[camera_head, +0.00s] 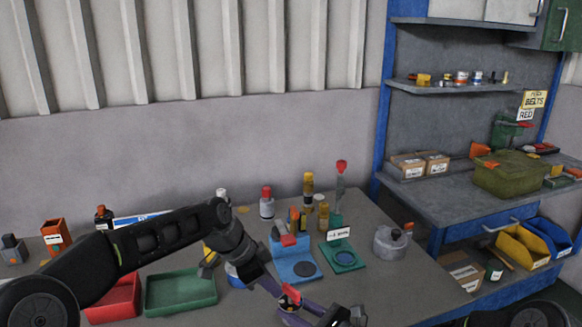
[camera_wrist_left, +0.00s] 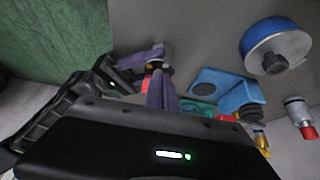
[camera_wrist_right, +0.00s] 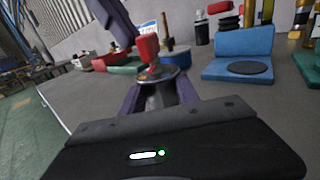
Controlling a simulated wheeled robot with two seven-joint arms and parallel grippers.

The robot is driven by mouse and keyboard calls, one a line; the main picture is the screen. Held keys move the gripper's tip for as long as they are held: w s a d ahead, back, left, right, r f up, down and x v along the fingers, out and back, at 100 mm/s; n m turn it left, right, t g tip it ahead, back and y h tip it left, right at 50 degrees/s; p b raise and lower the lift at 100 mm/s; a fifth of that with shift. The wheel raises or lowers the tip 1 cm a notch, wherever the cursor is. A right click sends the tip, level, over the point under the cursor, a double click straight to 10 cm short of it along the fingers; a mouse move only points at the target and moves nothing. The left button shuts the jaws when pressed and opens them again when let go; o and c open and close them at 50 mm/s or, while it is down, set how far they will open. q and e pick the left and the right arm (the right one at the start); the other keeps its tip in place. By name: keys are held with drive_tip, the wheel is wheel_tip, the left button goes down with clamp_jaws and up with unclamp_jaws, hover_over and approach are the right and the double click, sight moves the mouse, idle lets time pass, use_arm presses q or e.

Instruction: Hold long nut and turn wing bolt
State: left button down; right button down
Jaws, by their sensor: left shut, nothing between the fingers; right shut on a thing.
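My right gripper (camera_wrist_right: 158,100) is shut on a dark grey piece (camera_wrist_right: 160,92), seemingly the long nut. A red-topped piece (camera_wrist_right: 147,46), seemingly the wing bolt, stands above it in the right wrist view. The red also shows in the head view (camera_head: 291,293) and the left wrist view (camera_wrist_left: 147,83). My left gripper (camera_wrist_left: 162,92) is shut and empty. Its purple fingers (camera_wrist_right: 110,20) are close beside the red top in the right wrist view; I cannot tell whether they touch it. In the head view my arms partly hide the pieces.
A blue stand (camera_head: 287,266) and a green stand (camera_head: 331,257) stand on the grey bench behind the grippers. A round grey container (camera_head: 390,243) is to their right. A red tray (camera_head: 113,300) and a green tray (camera_head: 180,291) lie at left. Several bottles stand at the back.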

use_arm(q)
drive_tip(key=shift+w, duration=0.6)
idle(0.3)
drive_tip(key=shift+a, duration=0.2)
drive_tip(key=shift+a, duration=0.25)
wheel_tip(320, 180, up, 6)
idle(0.7)
